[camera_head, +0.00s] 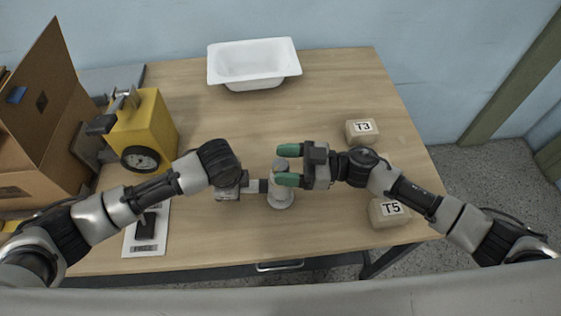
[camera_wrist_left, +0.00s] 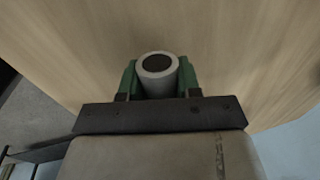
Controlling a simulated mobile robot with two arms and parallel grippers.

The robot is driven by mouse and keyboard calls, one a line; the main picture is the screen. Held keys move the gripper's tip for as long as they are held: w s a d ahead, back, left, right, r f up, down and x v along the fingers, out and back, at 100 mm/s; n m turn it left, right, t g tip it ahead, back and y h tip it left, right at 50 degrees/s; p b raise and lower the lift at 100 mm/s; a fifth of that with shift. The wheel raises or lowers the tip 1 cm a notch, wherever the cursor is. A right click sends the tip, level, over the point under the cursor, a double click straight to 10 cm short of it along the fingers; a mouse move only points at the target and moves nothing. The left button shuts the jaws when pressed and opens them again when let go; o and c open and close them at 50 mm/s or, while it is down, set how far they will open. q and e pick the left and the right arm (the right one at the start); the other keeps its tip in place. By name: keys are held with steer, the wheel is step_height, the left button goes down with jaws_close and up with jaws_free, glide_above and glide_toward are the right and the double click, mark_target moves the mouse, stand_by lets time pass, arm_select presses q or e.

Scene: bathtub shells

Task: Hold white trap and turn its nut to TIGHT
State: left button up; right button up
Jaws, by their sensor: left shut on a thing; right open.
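The white trap (camera_head: 281,199) stands upright on the table in the middle of the head view, with a short side pipe (camera_head: 257,186) pointing left. My left gripper (camera_wrist_left: 158,78) is shut on the trap; in the left wrist view its green pads flank a pale round pipe end (camera_wrist_left: 158,64) with a dark opening. In the head view its fingers are mostly hidden. My right gripper (camera_head: 287,165) is open, its green fingertips pointing left at the trap's grey upper part (camera_head: 281,164), which shows between them. I cannot tell whether they touch it. The nut and any TIGHT mark are not clearly readable.
A white tub (camera_head: 254,80) stands at the back. A yellow block with a gauge (camera_head: 158,112) and a cardboard box (camera_head: 45,165) are at left. Blocks T3 (camera_head: 362,140) and T5 (camera_head: 378,216) are at right. A labelled card (camera_head: 130,239) lies front left. The table behind the trap is clear.

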steer(key=shift+a, duration=0.6)
steer(key=c, duration=0.9)
steer(key=shift+c, duration=0.2)
